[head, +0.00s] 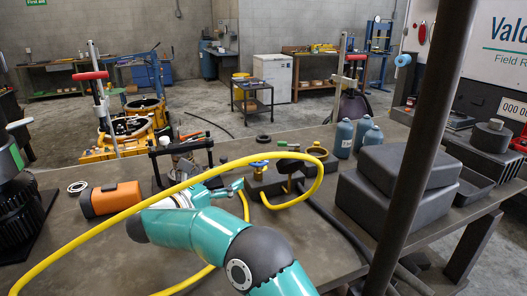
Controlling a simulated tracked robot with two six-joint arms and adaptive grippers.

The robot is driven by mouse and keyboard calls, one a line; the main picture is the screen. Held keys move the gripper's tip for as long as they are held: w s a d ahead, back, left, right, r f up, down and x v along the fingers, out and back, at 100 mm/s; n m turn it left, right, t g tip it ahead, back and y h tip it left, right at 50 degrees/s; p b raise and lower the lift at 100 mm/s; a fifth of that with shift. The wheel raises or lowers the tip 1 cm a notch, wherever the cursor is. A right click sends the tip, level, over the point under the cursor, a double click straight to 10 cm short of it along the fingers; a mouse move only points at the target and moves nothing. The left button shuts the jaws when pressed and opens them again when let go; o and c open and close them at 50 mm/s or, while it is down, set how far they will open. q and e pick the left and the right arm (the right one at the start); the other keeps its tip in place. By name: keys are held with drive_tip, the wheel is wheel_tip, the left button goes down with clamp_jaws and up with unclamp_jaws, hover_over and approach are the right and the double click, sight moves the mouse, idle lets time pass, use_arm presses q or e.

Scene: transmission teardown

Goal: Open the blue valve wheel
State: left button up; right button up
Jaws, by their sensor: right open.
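A small blue valve wheel (260,164) sits on top of a dark fitting block on the workbench, right of the picture's middle. My right arm comes in from the bottom. Its teal gripper (233,188) is open and empty, a little left of and nearer than the blue wheel, with a visible gap between them in the picture. How far apart in depth the gripper and wheel are, I cannot tell. My left gripper is not in view.
Grey-blue bottles (344,138) and dark cases (395,190) stand at the right. A dark post (418,140) crosses the right side. A green-handled part (288,145) is beside the wheel. A light-blue round part (403,60) is farther back.

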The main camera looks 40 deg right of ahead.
drive_tip(key=p+x, duration=0.4)
drive_tip(key=x, duration=1)
drive_tip(key=shift+d+r, duration=0.1)
drive_tip(key=shift+d, duration=0.1)
drive_tip(key=shift+w+d+p, duration=0.2)
drive_tip(key=shift+d+p, duration=0.1)
drive_tip(key=shift+d, duration=0.25)
